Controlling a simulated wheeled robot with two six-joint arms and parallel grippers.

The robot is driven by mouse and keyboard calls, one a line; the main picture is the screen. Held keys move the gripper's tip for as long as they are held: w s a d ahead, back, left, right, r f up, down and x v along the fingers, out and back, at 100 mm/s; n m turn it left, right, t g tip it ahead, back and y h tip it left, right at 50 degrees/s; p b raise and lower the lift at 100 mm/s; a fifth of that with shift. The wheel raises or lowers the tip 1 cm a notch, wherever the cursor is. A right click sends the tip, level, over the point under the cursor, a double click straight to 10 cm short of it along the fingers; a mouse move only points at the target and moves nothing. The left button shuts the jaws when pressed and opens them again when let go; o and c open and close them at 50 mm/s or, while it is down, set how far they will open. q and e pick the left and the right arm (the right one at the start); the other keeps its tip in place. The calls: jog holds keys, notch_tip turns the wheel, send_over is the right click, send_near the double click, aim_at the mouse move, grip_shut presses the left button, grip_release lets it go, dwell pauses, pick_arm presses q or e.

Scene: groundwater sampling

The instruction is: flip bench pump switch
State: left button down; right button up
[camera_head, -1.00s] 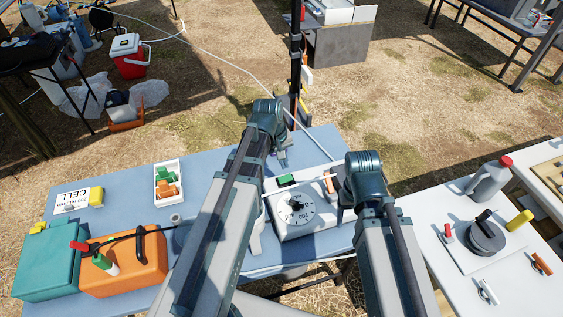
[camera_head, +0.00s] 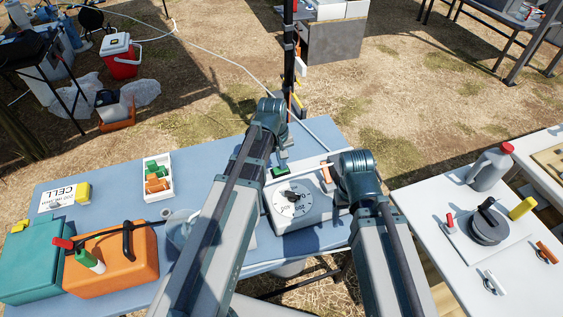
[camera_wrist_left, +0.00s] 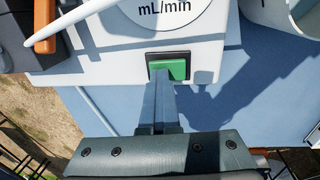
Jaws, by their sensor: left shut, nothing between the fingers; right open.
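The white bench pump (camera_head: 306,208) with a round flow dial (camera_head: 292,198) stands on the blue table. Its green switch (camera_head: 281,171) is on the edge facing away from me; in the left wrist view, the switch (camera_wrist_left: 178,69) sits in a black frame. My left gripper (camera_wrist_left: 161,76) is shut and empty, its tips overlapping the lower left of the switch. I cannot tell whether they touch it. In the head view, my left gripper (camera_head: 282,160) is beside the switch. My right gripper (camera_head: 334,182) is open at the pump's right side, partly hidden by its wrist.
An orange-ended part (camera_head: 326,174) sits at the pump's right. On the blue table (camera_head: 110,195) are a white tray (camera_head: 150,190), a teal box (camera_head: 35,262) and an orange case (camera_head: 125,270). A white table (camera_head: 450,275) stands at right.

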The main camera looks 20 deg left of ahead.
pick_arm(q)
jog(key=shift+d+f, duration=0.3)
jog(key=shift+d, duration=0.05)
jog(key=shift+s, duration=0.15)
jog(key=shift+a, duration=0.1)
jog(key=shift+s+a+y, duration=0.3)
jog(key=shift+s+a, duration=0.2)
jog(key=shift+s, duration=0.05)
jog(key=shift+a, duration=0.1)
jog(key=shift+w+a+r+p, duration=0.15)
jog(key=shift+a+r+p, duration=0.05)
jog(key=shift+r+p, duration=0.45)
notch_tip(320, 180, up, 13)
jog(key=p, duration=1.3)
jog(key=shift+w+d, duration=0.3)
jog(key=shift+w, duration=0.05)
jog(key=shift+r, duration=0.1)
